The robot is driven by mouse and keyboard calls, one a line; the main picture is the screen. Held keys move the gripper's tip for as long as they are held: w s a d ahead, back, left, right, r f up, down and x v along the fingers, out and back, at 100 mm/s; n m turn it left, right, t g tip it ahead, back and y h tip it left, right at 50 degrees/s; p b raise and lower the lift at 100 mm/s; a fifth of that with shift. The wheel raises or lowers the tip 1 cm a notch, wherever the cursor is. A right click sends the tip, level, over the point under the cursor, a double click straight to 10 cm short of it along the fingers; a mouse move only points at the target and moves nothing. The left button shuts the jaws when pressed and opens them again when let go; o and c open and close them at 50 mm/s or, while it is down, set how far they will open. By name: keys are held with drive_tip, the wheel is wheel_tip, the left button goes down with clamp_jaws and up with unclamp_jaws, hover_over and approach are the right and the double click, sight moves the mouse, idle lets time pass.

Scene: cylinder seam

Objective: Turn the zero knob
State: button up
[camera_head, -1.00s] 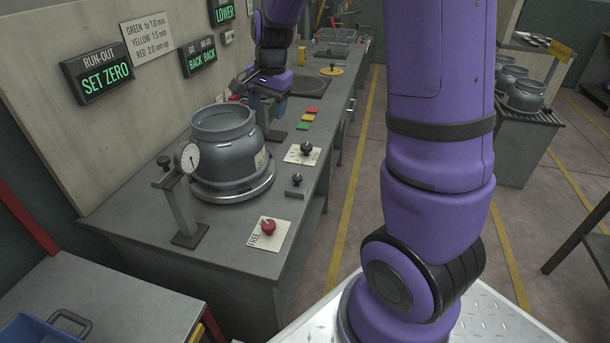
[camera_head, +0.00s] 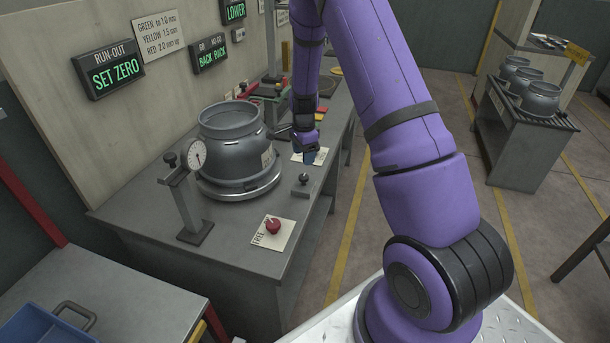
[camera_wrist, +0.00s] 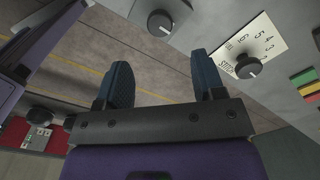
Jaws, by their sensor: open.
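Several knobs are in view, and I cannot read "zero" on any of them. A small black knob (camera_head: 303,178) sits on a grey block near the bench's front edge; it also shows in the wrist view (camera_wrist: 160,23). A black knob (camera_wrist: 248,66) stands on a white numbered plate (camera_wrist: 268,38). A dial gauge (camera_head: 197,154) on a post has a dark knob (camera_head: 170,158) beside it. My gripper (camera_head: 311,156) is open and empty above the bench by the numbered plate, hiding part of it. In the wrist view its blue fingers (camera_wrist: 165,80) are spread apart.
A grey vessel (camera_head: 232,140) stands on a round plate beside the gauge. A red knob (camera_head: 273,226) sits on a "FREE" plate nearer the front. The run-out display (camera_head: 108,68) reads "SET ZERO".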

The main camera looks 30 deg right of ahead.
sight(304, 176)
wheel_tip(304, 176, down, 9)
idle(0.4)
drive_tip(key=c, duration=0.9)
